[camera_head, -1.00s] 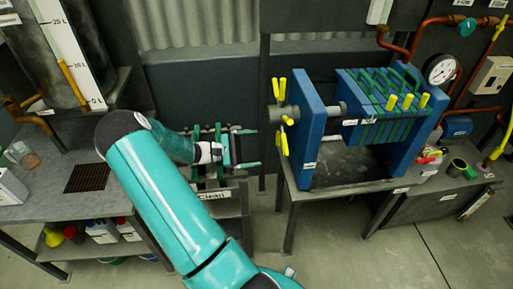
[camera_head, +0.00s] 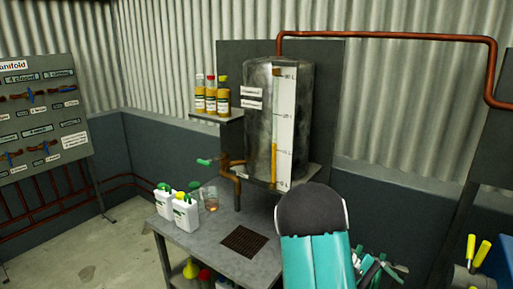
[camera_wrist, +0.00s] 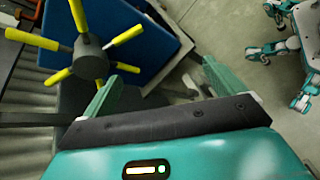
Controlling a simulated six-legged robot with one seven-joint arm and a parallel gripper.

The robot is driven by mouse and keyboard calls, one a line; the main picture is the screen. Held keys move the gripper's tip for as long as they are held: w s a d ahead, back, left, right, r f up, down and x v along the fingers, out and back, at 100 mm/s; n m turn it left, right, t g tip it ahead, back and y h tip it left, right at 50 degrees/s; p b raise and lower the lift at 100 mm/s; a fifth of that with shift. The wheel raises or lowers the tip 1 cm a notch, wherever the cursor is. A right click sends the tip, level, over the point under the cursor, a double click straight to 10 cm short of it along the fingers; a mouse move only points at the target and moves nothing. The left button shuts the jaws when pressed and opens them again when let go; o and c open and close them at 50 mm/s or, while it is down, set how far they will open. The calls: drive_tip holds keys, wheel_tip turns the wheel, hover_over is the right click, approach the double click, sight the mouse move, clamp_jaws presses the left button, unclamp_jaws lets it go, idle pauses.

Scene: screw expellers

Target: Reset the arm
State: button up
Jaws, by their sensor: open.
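My gripper (camera_wrist: 160,85) shows in the wrist view with its two teal fingers spread apart and nothing between them. My teal arm (camera_head: 316,262) rises at the bottom right of the head view, with its dark rounded joint in front of the bench. In that view I cannot make out the gripper; green and grey parts show just right of the arm. In the wrist view a hub with yellow-handled spokes (camera_wrist: 90,55) is beyond the left finger, in front of a blue plate (camera_wrist: 150,45).
A manifold board (camera_head: 40,115) is at left. My teal legs (camera_wrist: 285,45) show at right in the wrist view. Floor is bare at lower left.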

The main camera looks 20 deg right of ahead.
drive_tip(key=w+a+r+t+y, duration=0.1)
drive_tip(key=w+a+r+t, duration=0.15)
drive_tip(key=a, duration=0.25)
drive_tip(key=w+a+r+t+y, duration=0.1)
drive_tip(key=w+a+r+t, duration=0.15)
drive_tip(key=a, duration=0.35)
drive_tip(key=s+a+r+t+y, duration=0.2)
drive_tip(key=a+r+t, duration=0.3)
drive_tip(key=a, duration=0.9)
drive_tip(key=s+a+r+n+t+y, duration=0.1)
drive_tip(key=s+a+r+t+y, duration=0.1)
drive_tip(key=a+r+t, duration=0.4)
drive_tip(key=a+r, duration=0.3)
drive_tip(key=a, duration=0.4)
drive_tip(key=shift+s+a+r+n, duration=0.15)
drive_tip(key=shift+a+r+n, duration=0.1)
drive_tip(key=shift+a+n, duration=0.1)
